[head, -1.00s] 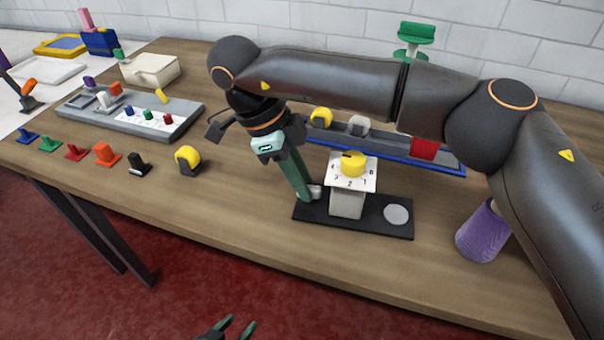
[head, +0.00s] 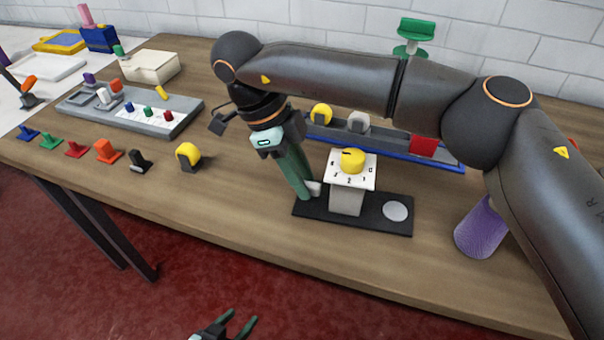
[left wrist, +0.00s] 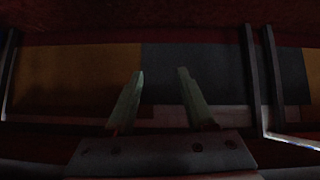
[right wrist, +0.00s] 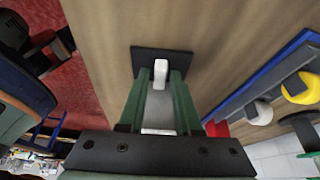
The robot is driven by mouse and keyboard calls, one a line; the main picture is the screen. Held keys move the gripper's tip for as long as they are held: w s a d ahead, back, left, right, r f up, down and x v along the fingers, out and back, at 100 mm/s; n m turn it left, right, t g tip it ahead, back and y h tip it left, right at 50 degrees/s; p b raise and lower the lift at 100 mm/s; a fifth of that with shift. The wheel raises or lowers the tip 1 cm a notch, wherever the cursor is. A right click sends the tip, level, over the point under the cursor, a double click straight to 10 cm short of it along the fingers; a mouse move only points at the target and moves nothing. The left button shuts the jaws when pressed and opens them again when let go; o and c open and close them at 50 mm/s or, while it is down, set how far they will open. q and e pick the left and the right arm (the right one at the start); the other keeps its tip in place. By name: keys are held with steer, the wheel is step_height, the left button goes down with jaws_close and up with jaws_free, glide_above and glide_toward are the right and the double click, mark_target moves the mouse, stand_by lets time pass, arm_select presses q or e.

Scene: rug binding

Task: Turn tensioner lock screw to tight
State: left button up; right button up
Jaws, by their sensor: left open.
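The tensioner stands on a black base plate (head: 365,222), with a white block under a numbered dial with a yellow knob (head: 353,160). At the plate's left end is a small pale lever (head: 316,188), which I take for the lock screw. My right gripper (head: 304,193) points down at it. In the right wrist view the lever (right wrist: 160,72) stands between my green fingertips (right wrist: 158,80), which are partly closed. Whether they press on it is unclear. My left gripper (head: 240,326) is open and empty, low in front of the table; its fingers (left wrist: 160,88) show apart.
A blue-edged rail (head: 440,161) with yellow, grey and red parts lies behind the tensioner. A purple cone (head: 481,232) stands to the right, under my right arm. A grey panel (head: 85,107) and several coloured levers and knobs lie left. The table's front edge (head: 250,252) is clear.

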steer(key=shift+r, duration=0.1)
arm_select(q)
steer(key=r+p, duration=0.4)
steer(key=p, duration=0.1)
steer(key=shift+a+p, duration=0.2)
steer(key=shift+p, duration=0.2)
arm_select(e)
steer(key=v, duration=1.2)
steer(key=shift+a, duration=0.2)
arm_select(q)
steer(key=shift+s+a+f, duration=0.1)
steer(key=shift+s+f, duration=0.05)
